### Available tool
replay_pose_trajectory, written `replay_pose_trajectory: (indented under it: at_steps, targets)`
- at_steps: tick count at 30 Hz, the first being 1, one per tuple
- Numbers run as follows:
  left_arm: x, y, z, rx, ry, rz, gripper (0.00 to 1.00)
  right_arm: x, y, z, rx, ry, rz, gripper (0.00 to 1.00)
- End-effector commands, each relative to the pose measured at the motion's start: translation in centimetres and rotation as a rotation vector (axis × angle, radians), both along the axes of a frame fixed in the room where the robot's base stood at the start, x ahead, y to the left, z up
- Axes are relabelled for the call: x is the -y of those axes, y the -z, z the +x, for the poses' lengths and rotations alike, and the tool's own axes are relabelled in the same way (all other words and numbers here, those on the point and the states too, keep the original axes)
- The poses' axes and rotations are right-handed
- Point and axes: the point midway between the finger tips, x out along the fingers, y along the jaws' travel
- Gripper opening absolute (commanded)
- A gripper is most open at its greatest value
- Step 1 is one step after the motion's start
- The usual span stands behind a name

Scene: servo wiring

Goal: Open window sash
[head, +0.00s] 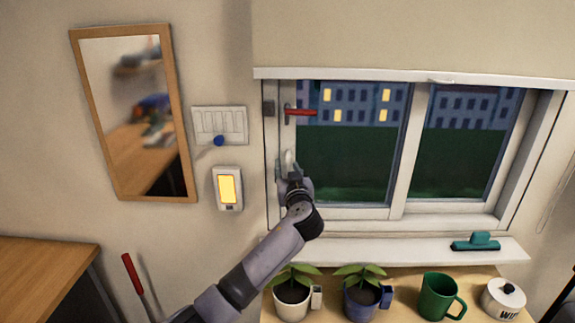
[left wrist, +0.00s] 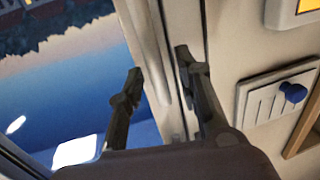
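The window has a white frame and two panes, with a left sash (head: 350,206) that looks closed. A red handle (head: 301,112) sits near the top of the left sash's left stile and points sideways to the right. My left gripper (head: 288,160) is at that stile, below the red handle. In the left wrist view my left gripper (left wrist: 158,62) has its two fingers apart, with the white frame edge (left wrist: 165,75) showing between them. I cannot tell whether they touch it. The red handle is out of the left wrist view. My right gripper is not in view.
A white switch panel (head: 220,124) with a blue knob and a yellow-lit device (head: 228,188) are left of the window. The sill (head: 400,249) holds a teal squeegee (head: 476,242). Below stand two potted plants, a green mug (head: 438,297) and a white lidded jar (head: 502,301).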

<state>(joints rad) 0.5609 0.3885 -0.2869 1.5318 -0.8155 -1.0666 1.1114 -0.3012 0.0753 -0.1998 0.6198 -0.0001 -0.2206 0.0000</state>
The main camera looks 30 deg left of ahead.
Motion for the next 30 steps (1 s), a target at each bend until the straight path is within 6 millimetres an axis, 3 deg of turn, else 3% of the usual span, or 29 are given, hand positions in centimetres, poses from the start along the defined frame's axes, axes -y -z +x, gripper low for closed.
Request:
replay_pose_trajectory:
  at_steps: [10, 24, 30]
  targets:
    - [-0.28, 0.02, 0.36, 0.0, 0.001, 0.0, 0.32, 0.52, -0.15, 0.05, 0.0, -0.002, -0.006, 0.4]
    - [-0.26, 0.02, 0.33, -0.001, 0.001, 0.001, 0.01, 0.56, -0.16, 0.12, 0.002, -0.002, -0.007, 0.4]
    - [-0.26, 0.03, 0.32, -0.001, 0.001, 0.001, 0.0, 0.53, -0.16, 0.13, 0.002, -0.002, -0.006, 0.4]
